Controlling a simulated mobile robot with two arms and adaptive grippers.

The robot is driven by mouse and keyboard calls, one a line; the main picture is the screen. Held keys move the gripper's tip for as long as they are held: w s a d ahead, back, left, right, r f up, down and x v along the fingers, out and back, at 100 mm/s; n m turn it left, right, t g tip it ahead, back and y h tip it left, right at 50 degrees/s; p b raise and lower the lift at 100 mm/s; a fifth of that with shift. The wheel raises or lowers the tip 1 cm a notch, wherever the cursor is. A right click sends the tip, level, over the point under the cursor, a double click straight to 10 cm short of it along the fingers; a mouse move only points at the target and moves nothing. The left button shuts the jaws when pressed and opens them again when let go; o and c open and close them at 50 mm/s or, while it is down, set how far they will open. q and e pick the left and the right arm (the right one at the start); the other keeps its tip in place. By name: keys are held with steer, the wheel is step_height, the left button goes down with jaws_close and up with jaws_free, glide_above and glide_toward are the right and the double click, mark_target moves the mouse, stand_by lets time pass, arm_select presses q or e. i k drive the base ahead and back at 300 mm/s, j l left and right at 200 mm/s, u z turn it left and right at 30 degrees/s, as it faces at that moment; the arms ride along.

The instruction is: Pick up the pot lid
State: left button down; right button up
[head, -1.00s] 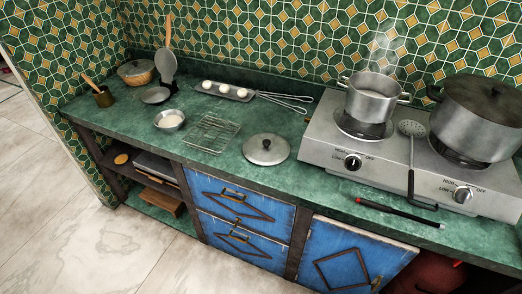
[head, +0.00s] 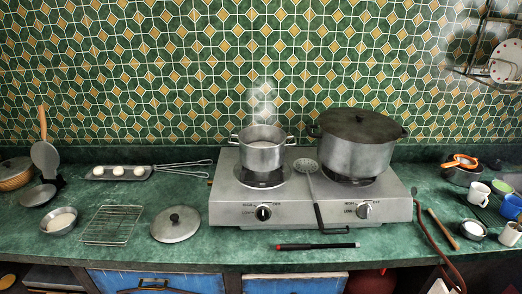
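The pot lid (head: 175,226) is a round grey metal lid with a dark knob on top. It lies flat on the green counter, just left of the gas hotplate (head: 238,209) and right of a wire rack. Nothing covers it. A small open steaming pot (head: 262,155) stands on the left burner. A large pot (head: 356,152) with a dark lid (head: 358,124) on it stands on the right burner. Neither of my grippers shows in the head view.
The wire rack (head: 111,225), a small bowl (head: 60,221) and an egg tray (head: 119,173) are left of the lid. A black-and-red stick (head: 316,246) lies before the hotplate. A skimmer (head: 308,170) rests on the hotplate. Cups (head: 479,192) crowd the right end.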

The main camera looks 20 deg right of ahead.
mark_target(175, 223)
steer(key=z, duration=0.7)
steer(key=j+z, duration=0.75)
steer(key=z, duration=0.15)
steer(key=k+j+z, duration=0.1)
steer(key=j+z, duration=0.35)
steer(key=k+j+z, duration=0.1)
steer(key=j+z, duration=0.15)
steer(key=z, duration=0.2)
